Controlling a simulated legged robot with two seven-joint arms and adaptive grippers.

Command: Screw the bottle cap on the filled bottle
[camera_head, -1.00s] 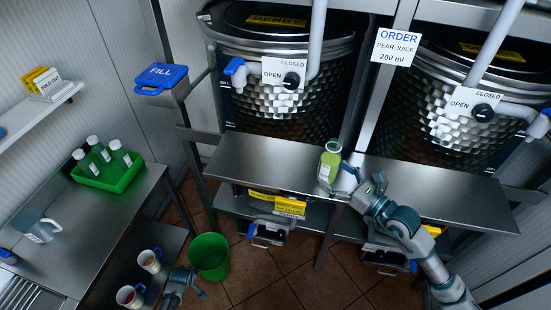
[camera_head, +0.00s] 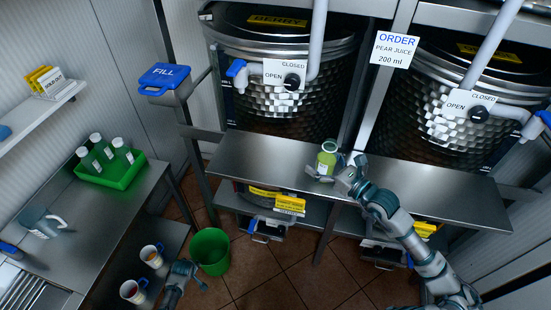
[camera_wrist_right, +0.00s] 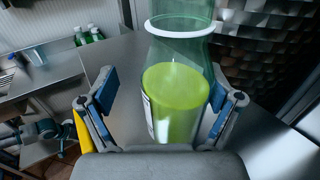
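The bottle (camera_head: 326,161), filled with green juice, stands upright on the steel shelf (camera_head: 260,163) in front of the tanks. In the right wrist view the bottle (camera_wrist_right: 176,100) is clear green with a white ring at its neck; its mouth is cut off by the frame. My right gripper (camera_head: 347,172) is at the bottle's right side. In the right wrist view its fingers (camera_wrist_right: 163,105) are apart on either side of the bottle, with a gap at the left finger. My left gripper (camera_head: 183,270) hangs low, near the mugs. I cannot make out a loose cap.
A green crate (camera_head: 128,177) with several capped bottles stands on the left counter. A jug (camera_head: 37,222) is also there. Mugs (camera_head: 151,257) stand on a lower shelf beside a green bucket (camera_head: 210,250). Two tanks (camera_head: 285,100) with taps stand behind the shelf.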

